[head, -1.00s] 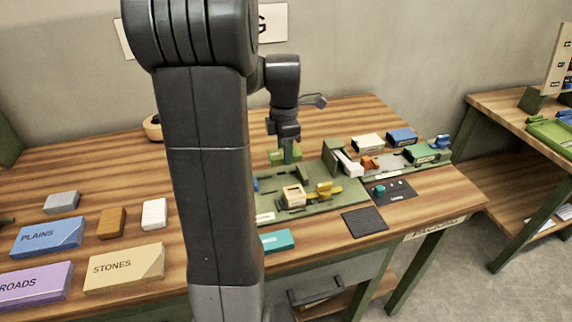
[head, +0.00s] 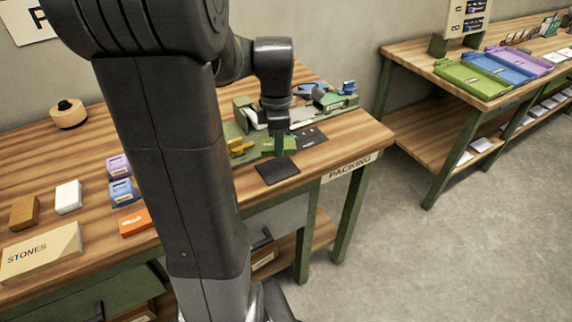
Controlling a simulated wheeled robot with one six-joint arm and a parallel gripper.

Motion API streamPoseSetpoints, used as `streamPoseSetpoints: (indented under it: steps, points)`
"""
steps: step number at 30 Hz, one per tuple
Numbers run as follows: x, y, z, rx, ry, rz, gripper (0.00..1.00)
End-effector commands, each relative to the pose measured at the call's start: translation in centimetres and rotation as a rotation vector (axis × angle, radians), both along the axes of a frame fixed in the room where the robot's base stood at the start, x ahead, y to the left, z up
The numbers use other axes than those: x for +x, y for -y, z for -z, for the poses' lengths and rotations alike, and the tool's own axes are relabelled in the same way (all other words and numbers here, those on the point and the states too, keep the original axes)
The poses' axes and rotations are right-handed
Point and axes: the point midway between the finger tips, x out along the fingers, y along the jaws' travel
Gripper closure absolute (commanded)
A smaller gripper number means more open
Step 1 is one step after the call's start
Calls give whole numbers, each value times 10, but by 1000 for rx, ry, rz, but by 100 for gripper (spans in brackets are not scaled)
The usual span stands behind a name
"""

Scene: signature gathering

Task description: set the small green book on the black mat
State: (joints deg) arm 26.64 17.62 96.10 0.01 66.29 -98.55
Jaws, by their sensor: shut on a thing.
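My gripper (head: 279,149) hangs down in the middle of the head view, shut on the small green book (head: 292,143). Its finger covers the middle of the book, and green shows on both sides. The black mat (head: 277,174) lies flat near the front edge of the packing table, bare where it shows. The book appears just above and behind the mat; the exact gap cannot be told.
A green board with a yellow piece (head: 240,146) is behind the mat at left. A dark panel (head: 312,137) lies behind at right. A cream STONES box (head: 40,252) and an orange box (head: 134,222) are left. My arm hides much of the table.

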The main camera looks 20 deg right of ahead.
Motion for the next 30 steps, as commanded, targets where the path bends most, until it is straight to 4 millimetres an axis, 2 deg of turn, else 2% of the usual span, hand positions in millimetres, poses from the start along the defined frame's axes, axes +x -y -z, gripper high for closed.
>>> streamPoseSetpoints:
  steps: [1,8,13,27,28,30]
  points:
    - [-1,0,11,3,-4,0,82]
    - [0,0,35,1,-3,-1,82]
    - [0,0,59,1,-3,-1,82]
    - [0,0,69,0,1,-1,82]
    - [0,0,68,0,1,-1,54]
    - [0,0,68,0,1,-1,40]
